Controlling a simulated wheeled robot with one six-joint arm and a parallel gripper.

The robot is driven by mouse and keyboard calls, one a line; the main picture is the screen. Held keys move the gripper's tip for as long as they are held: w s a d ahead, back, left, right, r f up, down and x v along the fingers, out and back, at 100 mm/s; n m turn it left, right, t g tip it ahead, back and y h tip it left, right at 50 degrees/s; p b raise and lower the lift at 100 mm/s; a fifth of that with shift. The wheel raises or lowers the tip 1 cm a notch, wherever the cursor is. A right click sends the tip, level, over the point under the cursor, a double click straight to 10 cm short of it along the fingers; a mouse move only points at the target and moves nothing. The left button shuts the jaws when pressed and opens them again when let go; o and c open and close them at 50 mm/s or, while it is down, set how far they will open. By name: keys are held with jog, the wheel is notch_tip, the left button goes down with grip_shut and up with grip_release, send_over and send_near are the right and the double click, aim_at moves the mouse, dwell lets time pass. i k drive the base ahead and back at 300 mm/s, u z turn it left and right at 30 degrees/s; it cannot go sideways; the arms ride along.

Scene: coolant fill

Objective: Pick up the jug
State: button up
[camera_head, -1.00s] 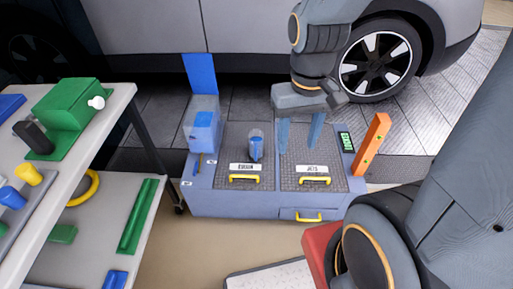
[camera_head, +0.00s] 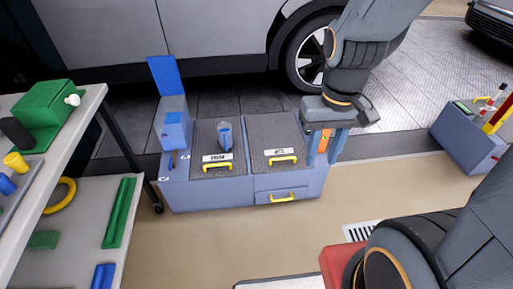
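A small clear vessel with blue in it, which looks like the jug (camera_head: 225,136), stands on the left dark lid of the blue-grey cabinet (camera_head: 224,193). My gripper (camera_head: 325,150) points down at the cabinet's right end, well to the right of the jug and apart from it. Its two blue fingers are spread, and I see nothing held. An orange post (camera_head: 325,141) shows between the fingers, seemingly behind them. Its lower part and the cabinet's right rear corner are partly hidden by my gripper.
A clear-and-blue box (camera_head: 174,128) with an upright blue panel (camera_head: 166,84) stands at the cabinet's left end. Yellow handles (camera_head: 283,161) stick up from the lids. A shelf (camera_head: 96,103) stands at left, a car (camera_head: 200,40) behind. Another cabinet (camera_head: 464,139) is at right; floor between is clear.

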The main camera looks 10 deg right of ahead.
aim_at(223, 128)
jog(key=z, duration=0.25)
jog(key=k, duration=0.55)
jog(key=u, duration=0.65)
jog(key=i, duration=0.55)
jog(key=u, duration=0.75)
jog(key=i, duration=0.7)
jog(key=z, duration=0.45)
jog(key=i, duration=0.7)
jog(key=z, duration=0.6)
